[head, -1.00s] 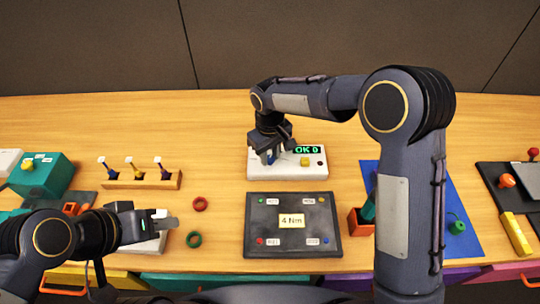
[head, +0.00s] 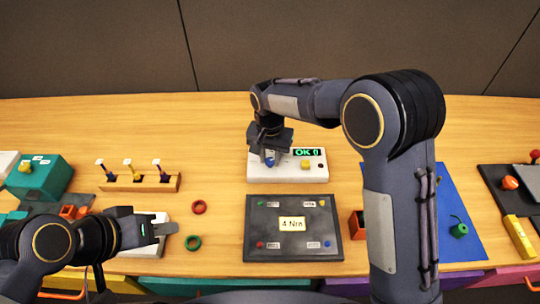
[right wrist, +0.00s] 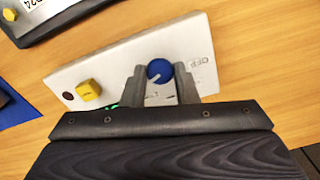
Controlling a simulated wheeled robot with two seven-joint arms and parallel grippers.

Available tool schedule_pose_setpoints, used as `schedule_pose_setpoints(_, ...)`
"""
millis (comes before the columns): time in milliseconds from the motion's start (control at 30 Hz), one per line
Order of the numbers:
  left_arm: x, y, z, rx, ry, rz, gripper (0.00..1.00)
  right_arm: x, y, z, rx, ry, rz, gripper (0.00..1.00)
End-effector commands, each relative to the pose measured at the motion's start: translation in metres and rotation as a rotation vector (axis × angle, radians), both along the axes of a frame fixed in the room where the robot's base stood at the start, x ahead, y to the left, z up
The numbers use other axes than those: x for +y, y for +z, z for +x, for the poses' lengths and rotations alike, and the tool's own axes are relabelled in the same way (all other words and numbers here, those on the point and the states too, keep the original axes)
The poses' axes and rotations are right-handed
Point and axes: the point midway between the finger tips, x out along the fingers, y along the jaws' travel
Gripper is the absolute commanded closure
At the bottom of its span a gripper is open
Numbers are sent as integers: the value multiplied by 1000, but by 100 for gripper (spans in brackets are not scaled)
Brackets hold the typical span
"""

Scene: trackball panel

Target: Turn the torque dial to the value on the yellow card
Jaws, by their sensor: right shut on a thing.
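The torque dial is a blue round knob (head: 270,161) on a white box (head: 288,177). It also shows in the right wrist view (right wrist: 159,71), with a white pointer line on its top. My right gripper (right wrist: 161,76) is shut on the knob, one finger on each side. In the head view my right gripper (head: 270,150) covers part of the dial and its scale. The green display (head: 307,153) seems to read "OK 0". My left gripper (head: 165,230) hangs at the lower left, away from the dial.
A yellow button (head: 306,164) sits on the white box right of the dial. A wooden rack (head: 138,184) with switches, a red ring (head: 199,207) and a green ring (head: 193,242) lie left. A blue mat (head: 436,185) lies right, partly behind my right arm.

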Motion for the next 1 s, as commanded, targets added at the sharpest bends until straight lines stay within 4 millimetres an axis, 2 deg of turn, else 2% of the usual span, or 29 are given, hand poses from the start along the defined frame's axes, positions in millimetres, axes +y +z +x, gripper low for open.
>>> schedule_pose_setpoints(400, 0, 1, 0, 0, 0, 0, 64, 0, 1, 1, -3, -164, 1, 96)
schedule_pose_setpoints(900, 0, 1, 0, 0, 0, 0, 64, 0, 1, 1, -3, -181, 1, 96)
schedule_pose_setpoints(933, 0, 1, 0, 0, 0, 0, 64, 0, 1, 1, -3, -181, 1, 71)
schedule_pose_setpoints(1000, 0, 1, 0, 0, 0, 0, 64, 0, 1, 1, -2, -181, 1, 61)
